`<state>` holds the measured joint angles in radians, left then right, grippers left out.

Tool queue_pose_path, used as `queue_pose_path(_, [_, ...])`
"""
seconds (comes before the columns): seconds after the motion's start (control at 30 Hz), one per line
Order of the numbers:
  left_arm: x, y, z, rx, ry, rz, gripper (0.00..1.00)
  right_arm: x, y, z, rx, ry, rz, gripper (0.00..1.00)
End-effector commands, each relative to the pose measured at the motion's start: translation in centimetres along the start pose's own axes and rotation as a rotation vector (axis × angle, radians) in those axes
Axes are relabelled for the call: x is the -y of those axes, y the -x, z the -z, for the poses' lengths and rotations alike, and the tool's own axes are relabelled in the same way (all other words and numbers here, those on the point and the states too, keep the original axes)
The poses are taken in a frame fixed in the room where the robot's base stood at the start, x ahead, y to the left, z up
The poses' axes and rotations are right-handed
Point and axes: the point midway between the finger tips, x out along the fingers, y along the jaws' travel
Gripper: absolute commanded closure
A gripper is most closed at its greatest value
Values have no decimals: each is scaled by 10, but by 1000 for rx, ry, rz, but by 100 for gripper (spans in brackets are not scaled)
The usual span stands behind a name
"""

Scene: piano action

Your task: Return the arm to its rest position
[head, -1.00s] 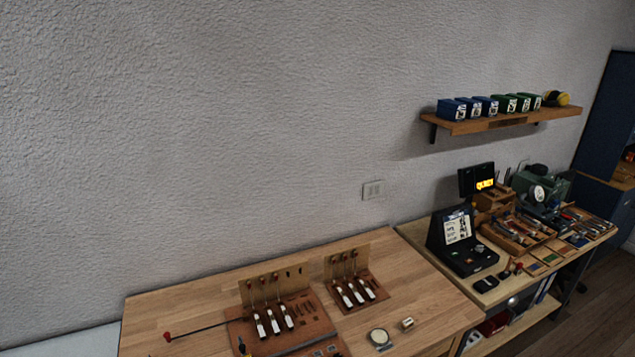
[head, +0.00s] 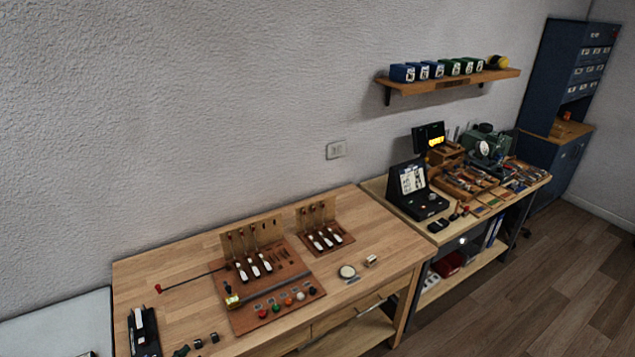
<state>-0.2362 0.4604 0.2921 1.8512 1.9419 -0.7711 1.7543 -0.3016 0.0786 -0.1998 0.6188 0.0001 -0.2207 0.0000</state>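Neither of my arms nor grippers shows in the head view. The wooden workbench (head: 390,232) holds a larger brown board (head: 225,283) with several white-tipped hammer pieces standing against an upright panel. A smaller brown board (head: 346,240) with similar pieces (head: 323,240) lies behind and to its right. Along the larger board's front edge sit several coloured round parts (head: 276,304) and a brass-coloured piece (head: 233,300). A thin rod with a red end (head: 158,289) lies to the left of that board.
A round dial-like disc (head: 347,271) and a small block (head: 371,261) lie right of the boards. A black device (head: 144,331) sits at the front left. A second bench at right carries an open black case (head: 419,198) and tools. A wall shelf (head: 455,82) holds several boxes.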

Motion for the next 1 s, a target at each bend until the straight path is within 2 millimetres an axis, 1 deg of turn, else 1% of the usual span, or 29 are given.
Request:
queue_pose_path(0.03, [8, 0, 5, -16, -37, 15, 68, 0, 0, 0, -1, 0, -1, 60])
queue_pose_path(0.17, [22, 6, 18, -61, -140, 45, 68, 0, 0, -4, 3, -1, 0, 60])
queue_pose_path(0.23, [32, 8, 25, -86, -201, 67, 68, -1, 0, 0, -1, 1, -1, 60])
queue_pose_path(0.37, [53, 12, 42, -141, -340, 123, 68, -3, 0, 14, -17, 4, -2, 60])
queue_pose_path(0.47, [72, 15, 57, -189, -477, 184, 68, -3, 0, 15, -19, 5, -3, 60])
queue_pose_path(0.57, [93, 21, 75, -242, -637, 262, 68, -2, 0, 10, -13, 4, -2, 60])
queue_pose_path(0.67, [118, 31, 95, -302, -839, 366, 68, -2, 0, 4, -6, 2, -2, 60])
queue_pose_path(0.77, [144, 49, 118, -372, -1100, 515, 68, -2, 0, 1, -2, 1, -2, 60])
queue_pose_path(0.83, [159, 66, 133, -424, -1308, 646, 68, -2, 0, -1, 0, 1, -2, 60])
queue_pose_path(0.9, [169, 86, 143, -471, -1509, 785, 68, -2, 0, -2, 2, 1, -2, 60])
queue_pose_path(1.0, [175, 113, 148, -528, -1741, 974, 68, -2, 0, -2, 2, 1, -2, 60])
